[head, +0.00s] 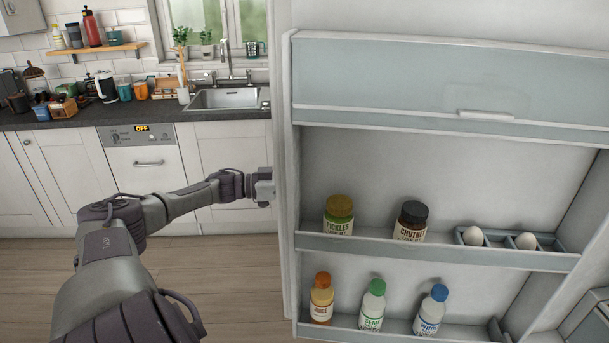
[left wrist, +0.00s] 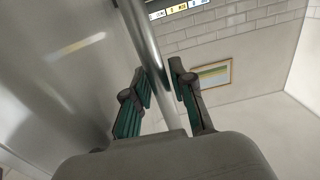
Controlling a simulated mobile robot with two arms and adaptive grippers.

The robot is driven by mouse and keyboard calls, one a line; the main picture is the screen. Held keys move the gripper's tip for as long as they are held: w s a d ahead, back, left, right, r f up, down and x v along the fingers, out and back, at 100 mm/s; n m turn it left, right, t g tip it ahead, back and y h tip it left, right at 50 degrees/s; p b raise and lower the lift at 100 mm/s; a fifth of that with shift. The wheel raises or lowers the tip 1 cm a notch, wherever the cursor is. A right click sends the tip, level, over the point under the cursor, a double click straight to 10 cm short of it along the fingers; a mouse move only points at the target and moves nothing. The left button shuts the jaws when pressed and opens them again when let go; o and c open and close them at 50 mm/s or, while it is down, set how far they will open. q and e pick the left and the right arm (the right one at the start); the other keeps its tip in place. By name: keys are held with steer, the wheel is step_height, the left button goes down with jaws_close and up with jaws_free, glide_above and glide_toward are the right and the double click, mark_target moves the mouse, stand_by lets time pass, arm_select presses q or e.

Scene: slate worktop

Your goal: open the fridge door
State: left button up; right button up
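The fridge door (head: 375,165) stands open across the right half of the head view, with its inner side and shelves facing me. My left arm reaches to the door's outer side at its left edge. My left gripper (head: 264,188) is partly hidden behind that edge in the head view. In the left wrist view, the fingers of my left gripper (left wrist: 162,82) are on both sides of the metal bar handle (left wrist: 143,38), close against it. My right gripper is not in view.
The door racks hold a pickles jar (head: 338,216), a chutney jar (head: 411,222), eggs (head: 473,236) and several bottles (head: 372,306). A counter (head: 150,112) with a sink (head: 226,98) runs along the back left. Bare wooden floor (head: 215,270) lies left of the door.

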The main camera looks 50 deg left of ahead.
arm_select(q)
steer(key=shift+o, duration=1)
steer(key=v, duration=1.2)
